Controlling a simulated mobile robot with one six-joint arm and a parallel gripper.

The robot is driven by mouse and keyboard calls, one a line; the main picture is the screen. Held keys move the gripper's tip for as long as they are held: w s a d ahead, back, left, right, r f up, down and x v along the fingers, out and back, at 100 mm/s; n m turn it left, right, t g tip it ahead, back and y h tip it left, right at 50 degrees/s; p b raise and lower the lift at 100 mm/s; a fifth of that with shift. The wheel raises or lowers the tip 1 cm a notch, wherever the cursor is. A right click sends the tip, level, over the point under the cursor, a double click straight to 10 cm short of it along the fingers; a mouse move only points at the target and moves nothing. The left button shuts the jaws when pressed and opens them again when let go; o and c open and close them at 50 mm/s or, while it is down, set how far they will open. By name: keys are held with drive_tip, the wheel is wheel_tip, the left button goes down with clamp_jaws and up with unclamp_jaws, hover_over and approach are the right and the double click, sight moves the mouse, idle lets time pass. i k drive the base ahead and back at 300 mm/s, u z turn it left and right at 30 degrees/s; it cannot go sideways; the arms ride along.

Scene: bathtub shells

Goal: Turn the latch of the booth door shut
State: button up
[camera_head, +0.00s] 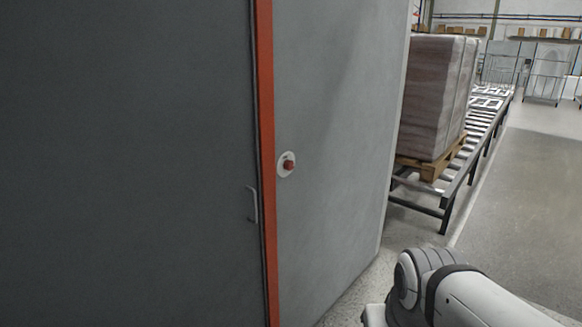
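The dark grey booth door (130,160) fills the left of the head view. A small pale bar handle (253,205) is on its right edge. The door edge lies close along an orange upright strip (266,120). Right of the strip, on the light grey booth wall (335,110), is a red knob (288,165) on a white oval plate. It may be the latch; its turned position is too small to tell. Part of my white arm shows at the lower right. My gripper is out of view.
Right of the booth, a wrapped load (432,95) stands on a wooden pallet (428,168) on a roller conveyor (455,180). Wire cages (545,80) stand far back. The grey floor (525,200) right of the conveyor is open.

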sight(289, 165)
drive_tip(key=i, duration=0.85)
drive_tip(key=z, duration=0.05)
